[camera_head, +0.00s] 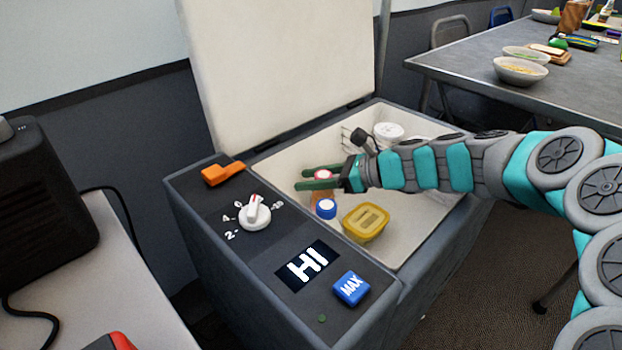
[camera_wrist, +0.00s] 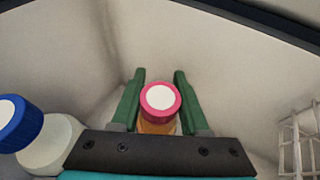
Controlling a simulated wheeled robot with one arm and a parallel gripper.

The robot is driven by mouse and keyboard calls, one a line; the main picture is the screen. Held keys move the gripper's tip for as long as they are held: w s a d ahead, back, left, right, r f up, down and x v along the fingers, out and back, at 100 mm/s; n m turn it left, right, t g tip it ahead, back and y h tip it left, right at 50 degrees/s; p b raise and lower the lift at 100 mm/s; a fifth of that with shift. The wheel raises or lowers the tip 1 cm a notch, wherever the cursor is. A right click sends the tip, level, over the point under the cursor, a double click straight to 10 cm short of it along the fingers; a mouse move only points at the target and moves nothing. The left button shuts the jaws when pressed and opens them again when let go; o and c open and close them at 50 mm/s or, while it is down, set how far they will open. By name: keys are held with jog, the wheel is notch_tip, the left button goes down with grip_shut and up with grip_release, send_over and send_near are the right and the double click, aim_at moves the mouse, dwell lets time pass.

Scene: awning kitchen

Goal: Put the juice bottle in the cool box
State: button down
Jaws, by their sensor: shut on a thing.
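The cool box (camera_head: 394,283) stands open with its pale lid raised at the back. My gripper (camera_head: 318,180) reaches into it near its left inner wall. In the wrist view my gripper (camera_wrist: 160,95) has its green fingers on both sides of the juice bottle (camera_wrist: 158,124), which has a pink-rimmed cap with a white top. The bottle's cap (camera_head: 323,174) also shows between the fingers in the head view. The bottle's orange body is mostly hidden below the cap. I cannot tell whether its base touches the box floor.
Inside the box are a blue-capped bottle (camera_head: 326,208) close to my gripper, a yellow tub (camera_head: 366,222), a white-lidded container (camera_head: 388,132) and a white wire rack (camera_wrist: 298,140). The control panel (camera_head: 265,237) borders the box's left side. A table with bowls (camera_head: 520,71) stands at the back right.

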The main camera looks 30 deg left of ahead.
jog(key=c, duration=0.7)
grip_release()
jog(key=p+v, duration=0.1)
jog(key=v, duration=1.1)
